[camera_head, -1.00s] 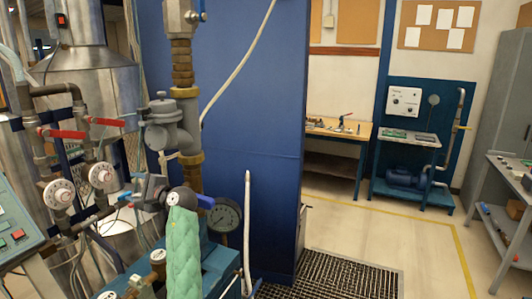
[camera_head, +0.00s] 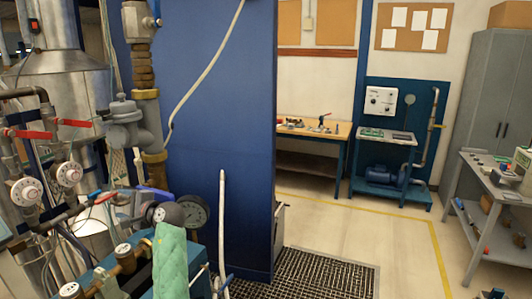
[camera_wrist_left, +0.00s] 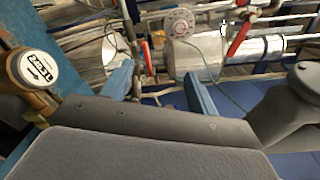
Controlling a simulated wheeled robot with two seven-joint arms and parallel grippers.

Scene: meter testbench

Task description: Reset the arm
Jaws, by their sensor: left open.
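My left gripper (camera_wrist_left: 160,88) shows in the left wrist view with its two blue fingers apart and nothing between them. Its grey palm fills the lower part of that view. A white-capped valve with an arrow label (camera_wrist_left: 38,70) stands to its left, and a grey rounded fitting (camera_wrist_left: 300,80) to its right. A round dial (camera_wrist_left: 180,22) and a red lever (camera_wrist_left: 240,38) lie beyond the fingertips. My right gripper is not in view.
A blue panel (camera_head: 225,130) stands behind. A floor grate (camera_head: 325,272) lies in front of open floor (camera_head: 370,232). A grey shelf cart (camera_head: 490,215) stands right.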

